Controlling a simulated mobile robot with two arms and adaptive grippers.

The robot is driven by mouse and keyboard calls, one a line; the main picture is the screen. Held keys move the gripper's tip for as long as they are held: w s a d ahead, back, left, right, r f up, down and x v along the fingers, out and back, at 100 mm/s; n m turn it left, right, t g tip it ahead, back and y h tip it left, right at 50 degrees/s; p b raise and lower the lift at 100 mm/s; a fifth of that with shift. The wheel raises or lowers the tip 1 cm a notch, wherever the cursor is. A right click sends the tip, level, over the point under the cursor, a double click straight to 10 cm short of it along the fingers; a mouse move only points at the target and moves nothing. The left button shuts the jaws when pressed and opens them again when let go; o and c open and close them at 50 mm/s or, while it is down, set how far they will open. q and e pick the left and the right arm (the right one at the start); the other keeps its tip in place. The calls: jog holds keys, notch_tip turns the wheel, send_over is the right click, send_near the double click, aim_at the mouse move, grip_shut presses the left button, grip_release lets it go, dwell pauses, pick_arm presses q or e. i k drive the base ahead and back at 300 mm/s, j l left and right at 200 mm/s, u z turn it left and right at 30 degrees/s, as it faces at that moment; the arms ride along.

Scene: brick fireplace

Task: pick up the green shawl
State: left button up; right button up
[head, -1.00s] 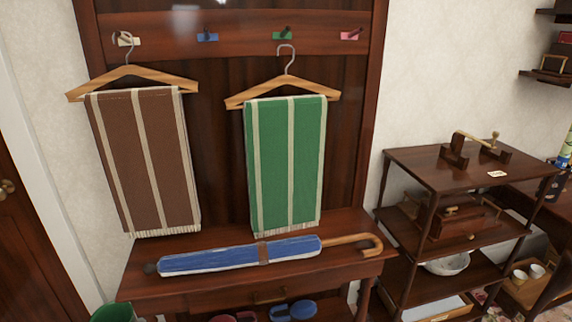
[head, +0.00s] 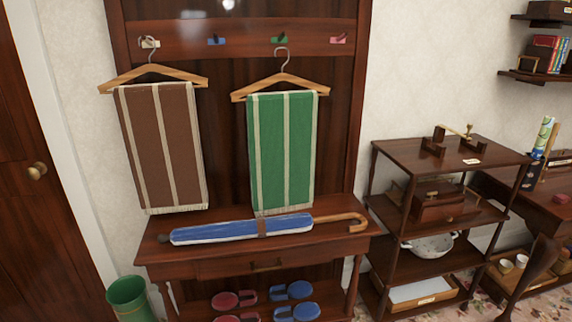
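The green shawl (head: 281,150) with pale stripes hangs folded over a wooden hanger (head: 280,87) in the middle of the head view. The hanger's metal hook reaches up towards the green peg (head: 279,40) on the dark wooden rack. The shawl's fringed lower edge hangs at the back of the bench top, just behind the blue umbrella; I cannot tell whether it touches. Neither of my grippers is in view.
A brown striped shawl (head: 163,148) hangs to the left. A blue umbrella (head: 240,229) lies across the bench (head: 210,262). A green bin (head: 131,298) stands at lower left. A shelf unit (head: 430,155) stands to the right, close beside the bench.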

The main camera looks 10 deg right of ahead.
aim_at(281, 126)
jog(key=k+u, duration=0.15)
jog(key=u, duration=1.55)
jog(key=k+l+u, duration=0.1)
jog(key=l, duration=0.35)
jog(key=k+l+u, duration=0.1)
jog(key=l, duration=0.35)
jog(key=k+l, duration=0.25)
jog(key=l, duration=0.2)
jog(key=k+l+u, duration=0.15)
jog(key=l, duration=0.3)
jog(key=k+l+u, duration=0.1)
jog(key=l, duration=0.3)
jog(key=k+l+u, duration=0.1)
jog(key=k+l, duration=0.2)
jog(key=l, duration=0.1)
